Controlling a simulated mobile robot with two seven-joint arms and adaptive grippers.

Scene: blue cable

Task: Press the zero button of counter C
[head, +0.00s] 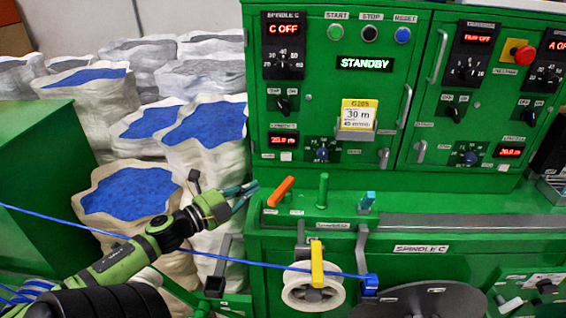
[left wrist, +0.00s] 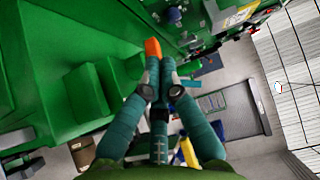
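Counter C is a small red-lit display (head: 283,140) at the lower left of the left green panel. Its digits are hard to read. A small pale button (head: 286,156) sits just under it. My left gripper (head: 252,191) has teal fingers and is left of and below this counter, apart from the panel. In the left wrist view its fingers (left wrist: 160,72) converge with their tips close together, and I cannot tell how far they are closed. I see nothing held in them. An orange handle (left wrist: 153,47) shows beyond the tips. My right gripper is not in view.
The orange lever (head: 280,191), a green post (head: 322,190) and a teal-topped lever (head: 366,201) stand on the ledge below the panel. A blue cable (head: 180,250) crosses low to a blue block (head: 369,285). White sacks (head: 205,140) stand at left.

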